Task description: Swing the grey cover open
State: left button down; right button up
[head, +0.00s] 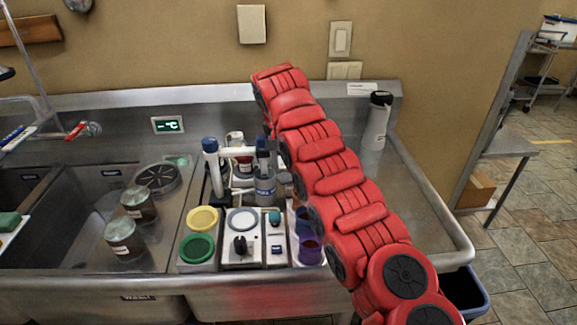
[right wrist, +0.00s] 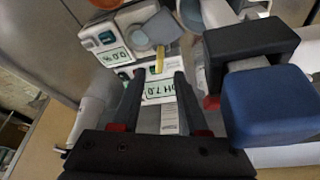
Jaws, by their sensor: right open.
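In the right wrist view a small white meter with a 0.0 % display (right wrist: 115,55) lies just past my fingertips. A grey flap, which looks like the grey cover (right wrist: 163,27), stands at its far end beside a round grey well (right wrist: 139,40). My right gripper (right wrist: 157,82) is open, its two dark fingers apart and pointing towards the meter. I see nothing held between them, and the gap to the cover is hard to judge. In the head view my red right arm hides that gripper, and I cannot clearly make out the cover. My left gripper is not in view.
A blue block (right wrist: 265,105) and a black block (right wrist: 250,50) are close on the gripper's right. A pH 7.0 label (right wrist: 160,88) shows between the fingers. Yellow (head: 202,219) and green (head: 198,247) round pieces and two jars (head: 124,240) crowd the steel counter.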

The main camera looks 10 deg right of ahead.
jog(key=p+v, duration=0.1)
jog(key=v, duration=1.1)
